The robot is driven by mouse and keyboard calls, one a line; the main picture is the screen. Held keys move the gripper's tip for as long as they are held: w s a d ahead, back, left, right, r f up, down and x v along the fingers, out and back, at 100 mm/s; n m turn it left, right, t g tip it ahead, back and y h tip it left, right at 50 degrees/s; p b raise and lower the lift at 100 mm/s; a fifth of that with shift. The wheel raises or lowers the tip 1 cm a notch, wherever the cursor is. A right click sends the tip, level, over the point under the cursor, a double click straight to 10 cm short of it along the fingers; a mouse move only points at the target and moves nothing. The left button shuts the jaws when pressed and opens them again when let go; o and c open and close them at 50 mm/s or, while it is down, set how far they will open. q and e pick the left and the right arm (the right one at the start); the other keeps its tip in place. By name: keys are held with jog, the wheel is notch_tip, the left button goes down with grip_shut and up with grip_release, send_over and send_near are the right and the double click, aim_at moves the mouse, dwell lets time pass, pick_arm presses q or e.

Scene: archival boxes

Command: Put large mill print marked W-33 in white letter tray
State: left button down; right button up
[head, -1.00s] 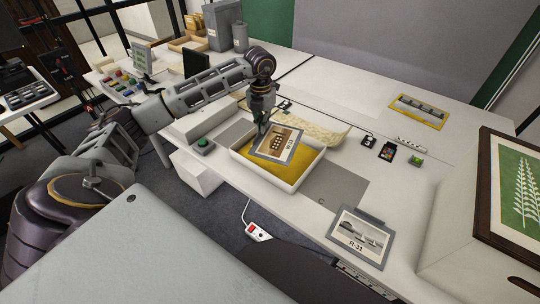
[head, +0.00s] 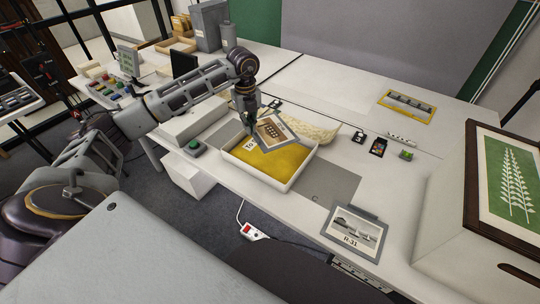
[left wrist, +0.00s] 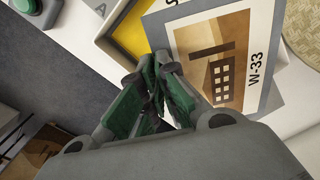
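The mill print marked W-33 (head: 279,131) has a grey border and a tan building picture; it hangs tilted over the white letter tray (head: 256,174). The tray has a yellow bottom, and part of a label shows inside it. My left gripper (head: 250,133) is at the print's left corner, with its fingers closed on that edge. In the left wrist view the left gripper's green fingers (left wrist: 155,80) are together at the edge of the print (left wrist: 225,60), and its W-33 mark is readable. The fingertip contact is partly hidden. My right gripper is not in view.
Another print, marked R-31 (head: 355,234), lies at the table's front edge. A green button box (head: 195,147) stands left of the tray. A framed fern picture (head: 510,180) leans at the right. A grey mat (head: 330,182) lies bare right of the tray.

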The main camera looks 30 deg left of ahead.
pick_arm(q)
jog(key=shift+n, duration=0.5)
notch_tip(320, 180, down, 4)
jog(key=shift+r, duration=0.15)
jog(key=shift+f, duration=0.65)
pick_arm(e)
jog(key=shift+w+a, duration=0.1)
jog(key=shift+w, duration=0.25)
pick_arm(q)
jog(key=shift+f, duration=0.1)
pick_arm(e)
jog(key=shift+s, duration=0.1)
